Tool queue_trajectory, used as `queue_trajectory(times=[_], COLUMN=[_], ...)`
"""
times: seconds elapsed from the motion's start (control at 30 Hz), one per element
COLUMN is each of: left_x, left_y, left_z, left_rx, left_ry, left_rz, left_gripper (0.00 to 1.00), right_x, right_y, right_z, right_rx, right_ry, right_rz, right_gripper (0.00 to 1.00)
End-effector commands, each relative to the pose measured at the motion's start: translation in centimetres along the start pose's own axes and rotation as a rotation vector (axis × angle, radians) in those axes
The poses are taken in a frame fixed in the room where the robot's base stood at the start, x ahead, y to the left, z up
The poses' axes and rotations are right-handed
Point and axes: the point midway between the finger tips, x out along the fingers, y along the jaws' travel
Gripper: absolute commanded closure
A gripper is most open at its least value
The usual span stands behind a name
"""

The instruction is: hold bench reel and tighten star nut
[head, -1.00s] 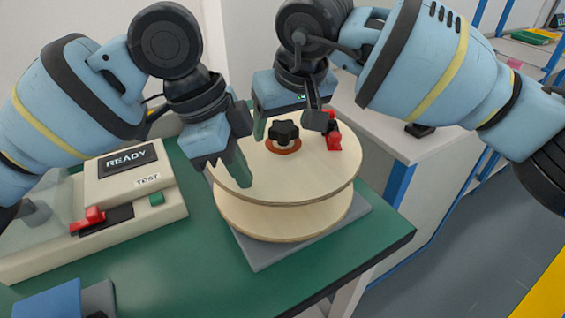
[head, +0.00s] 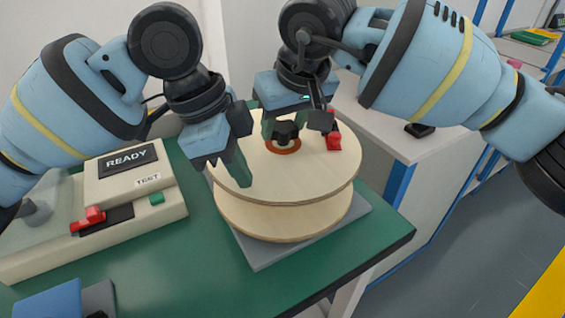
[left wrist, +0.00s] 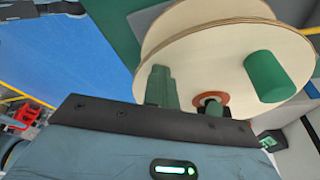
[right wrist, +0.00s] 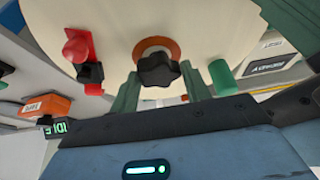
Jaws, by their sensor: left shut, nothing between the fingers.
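The bench reel (head: 300,180), with pale wooden flanges, lies flat on a grey base plate (head: 262,250). The black star nut (head: 286,130) sits at its centre over an orange-brown ring; it also shows in the right wrist view (right wrist: 158,70). My right gripper (right wrist: 162,82) is open, its green fingers on either side of the nut, with no clear grip on it. My left gripper (head: 241,172) is shut and empty, over the left part of the upper flange; its fingers also show in the left wrist view (left wrist: 160,85). Whether it touches the flange is unclear.
A green peg (left wrist: 270,75) stands on the flange, hidden in the head view. A red clamp-like part (head: 333,140) is at the reel's right. A tester box (head: 130,175) marked READY stands left on the green bench (head: 200,275), whose front is mostly clear.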

Motion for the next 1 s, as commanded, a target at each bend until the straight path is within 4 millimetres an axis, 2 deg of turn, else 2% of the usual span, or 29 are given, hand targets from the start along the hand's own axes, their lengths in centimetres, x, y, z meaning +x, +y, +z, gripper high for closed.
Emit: queue_trajectory(times=[0.03,0.07,0.27,0.77,0.8,0.93,1.0], left_x=[0.7,0.7,0.7,0.69,0.7,0.72,0.72], left_y=[-0.11,-0.11,-0.11,-0.04,-0.02,0.07,0.07], left_z=[0.41,0.42,0.44,0.48,0.45,0.34,0.32], left_rx=[-0.009,-0.009,-0.01,-0.009,-0.008,-0.005,-0.004], left_ry=[-0.012,-0.012,-0.013,-0.014,-0.014,-0.013,-0.012], left_rz=[0.007,0.007,0.007,0.01,0.01,0.011,0.011], left_gripper=[1.0,1.0,1.0,1.0,1.0,1.0,1.0], right_x=[0.08,0.08,0.07,0.02,0.04,0.08,0.09], right_y=[0.23,0.24,0.3,0.68,0.8,0.68,0.57], right_z=[0.0,0.0,-0.01,-0.09,-0.07,-0.01,-0.01], right_rx=[0.003,0.004,0.054,0.57,0.589,0.581,0.579], right_ry=[0.0,-0.001,-0.001,0.003,0.002,0.001,0.0], right_rz=[0.003,0.003,0.028,0.252,0.257,0.252,0.249], right_gripper=[0.68,0.71,0.71,0.71,0.49,0.32,0.29])
